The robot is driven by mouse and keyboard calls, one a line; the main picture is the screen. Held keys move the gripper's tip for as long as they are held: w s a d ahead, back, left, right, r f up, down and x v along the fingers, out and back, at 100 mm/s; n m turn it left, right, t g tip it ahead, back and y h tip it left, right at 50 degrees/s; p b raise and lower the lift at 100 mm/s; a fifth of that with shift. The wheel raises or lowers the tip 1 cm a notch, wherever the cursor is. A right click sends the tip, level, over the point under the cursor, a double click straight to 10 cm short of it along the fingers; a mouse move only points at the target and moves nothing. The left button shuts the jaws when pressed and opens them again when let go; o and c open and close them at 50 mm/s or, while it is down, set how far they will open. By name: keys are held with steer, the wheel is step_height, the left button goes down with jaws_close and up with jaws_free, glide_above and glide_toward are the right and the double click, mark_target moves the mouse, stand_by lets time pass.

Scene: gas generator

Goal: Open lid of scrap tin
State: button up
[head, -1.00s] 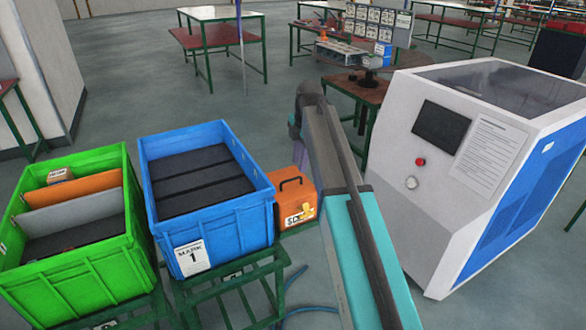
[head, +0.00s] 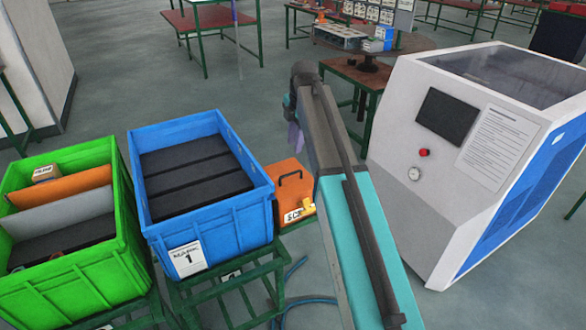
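The scrap tin is an orange box (head: 286,190) with a dark handle on its lid, a yellow part low on its front and a partly covered label. It sits just right of the blue crate, and its lid looks closed. My arm stretches up the middle of the head view and covers the tin's right side. The end of my arm, with a dark wrist and a purple-grey part, is above and beyond the tin, apart from it in the picture. The gripper's fingers cannot be made out.
A blue crate (head: 262,190) with dark slabs stands on a green stand, left of the tin. A green crate (head: 75,290) with orange and grey dividers is further left. A large white machine (head: 400,210) stands at the right. Behind is a cluttered table and grey floor.

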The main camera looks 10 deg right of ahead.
steer(key=p, duration=0.3)
glide_above(292, 182)
steer(key=shift+s+a+f, duration=0.1)
steer(key=shift+s+f, duration=0.05)
steer(key=shift+f, duration=6.55)
jaws_close()
